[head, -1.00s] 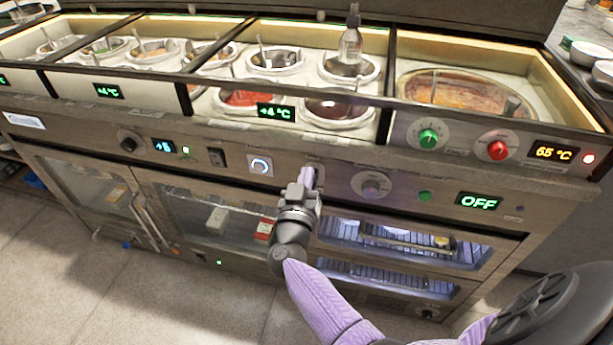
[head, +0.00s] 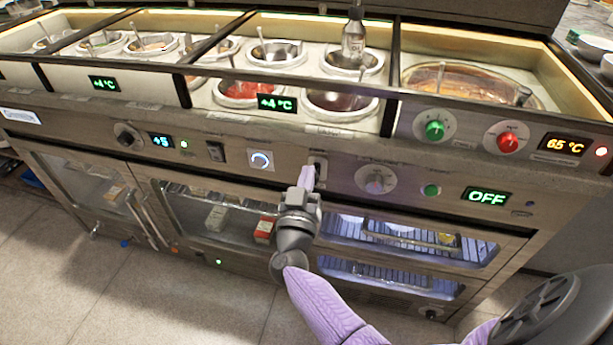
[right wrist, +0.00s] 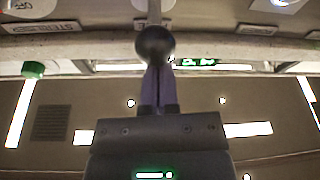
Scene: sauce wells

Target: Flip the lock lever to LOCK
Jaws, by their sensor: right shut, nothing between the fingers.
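The lock lever shows in the right wrist view as a round black knob (right wrist: 155,45) on a pale stem, straight in front of my fingers. In the head view its small pale plate with a dark slot (head: 319,165) sits on the front panel, partly hidden by my gripper. My right gripper (head: 306,178) is shut and empty, its purple fingertips at the lower left of that plate. In the right wrist view the fingertips (right wrist: 158,75) meet the knob's outline; I cannot tell whether they touch. The lever's exact position is unclear. My left gripper is not in view.
A round dial (head: 376,179), a green button (head: 431,191) and an OFF display (head: 487,196) lie right of the lever. A blue-ringed button (head: 261,160) lies left. A glass-fronted lit drawer (head: 400,235) is below, and sauce wells (head: 278,54) are above.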

